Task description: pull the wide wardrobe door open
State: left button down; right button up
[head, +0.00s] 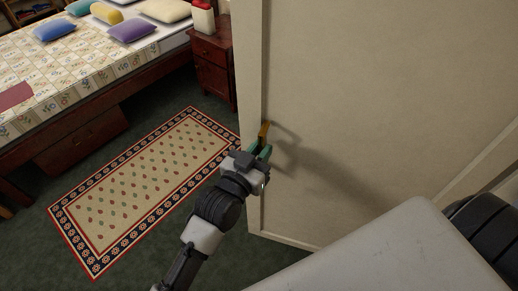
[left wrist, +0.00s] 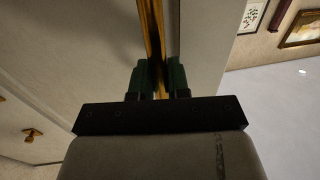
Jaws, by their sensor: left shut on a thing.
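The wide wardrobe door (head: 360,100) is a cream panel filling the right half of the head view. A brass handle (head: 264,131) stands upright near its left edge. My left gripper (head: 262,151) is shut on this handle, its green fingers at the handle's lower part. In the left wrist view the brass handle (left wrist: 152,40) runs between the two green fingers (left wrist: 158,78). Whether the door is ajar is hard to tell. My right gripper does not show.
A patterned rug (head: 150,185) lies on the dark green floor to the left. A bed (head: 70,75) with several pillows and a dark red nightstand (head: 212,62) stand beyond it. Another brass fitting (left wrist: 32,134) shows at lower left in the left wrist view.

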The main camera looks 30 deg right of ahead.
pick_arm(q)
jog(key=c, duration=1.1)
grip_release()
jog(key=b+v, duration=0.2)
jog(key=v, duration=0.8)
jog(key=shift+s+a+b, duration=0.3)
jog(key=shift+b, duration=0.1)
